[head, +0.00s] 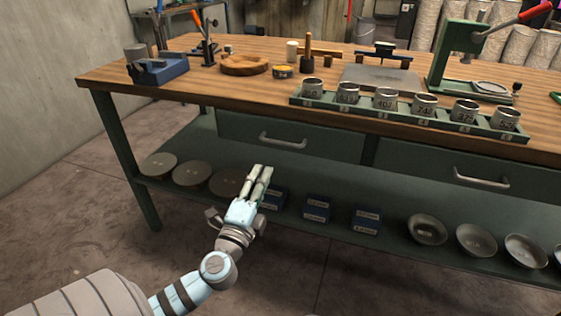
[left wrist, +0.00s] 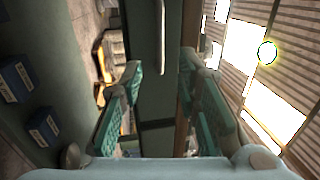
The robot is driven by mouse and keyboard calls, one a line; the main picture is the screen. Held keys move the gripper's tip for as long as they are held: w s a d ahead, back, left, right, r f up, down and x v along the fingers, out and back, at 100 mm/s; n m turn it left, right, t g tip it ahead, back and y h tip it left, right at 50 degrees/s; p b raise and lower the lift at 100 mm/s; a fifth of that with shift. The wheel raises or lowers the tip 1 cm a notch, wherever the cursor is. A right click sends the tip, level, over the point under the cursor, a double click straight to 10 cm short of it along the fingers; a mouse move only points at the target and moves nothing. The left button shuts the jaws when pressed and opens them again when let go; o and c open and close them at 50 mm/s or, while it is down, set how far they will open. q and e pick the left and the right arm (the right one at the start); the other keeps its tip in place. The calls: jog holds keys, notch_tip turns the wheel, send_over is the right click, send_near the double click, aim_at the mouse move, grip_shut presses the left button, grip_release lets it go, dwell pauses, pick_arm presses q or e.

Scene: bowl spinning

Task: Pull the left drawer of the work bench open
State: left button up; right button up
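The green work bench has a wooden top (head: 200,84). Its left drawer (head: 335,144) looks flush with the frame, and its silver bar handle (head: 283,141) is in clear view. My left gripper (head: 261,171) is in front of the bench, below and slightly left of the handle, and touches nothing that I can see. In the left wrist view its two teal finger pads (left wrist: 162,90) stand apart with nothing between them. The handle (left wrist: 159,38) shows ahead at the top, in line with the gap. My right gripper is out of view.
The right drawer (head: 430,163) has its own handle (head: 481,178). The lower shelf carries dark discs (head: 192,173), blue boxes (head: 316,208) and metal bowls (head: 427,230) close to my left gripper. A green rack of numbered cups (head: 385,99) lines the top's front edge.

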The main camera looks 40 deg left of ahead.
aim_at(280, 142)
pick_arm(q)
jog(key=x, duration=1.3)
jog(key=shift+w+a+r, duration=0.15)
jog(key=shift+w, duration=0.15)
jog(key=shift+c, duration=0.4)
grip_shut()
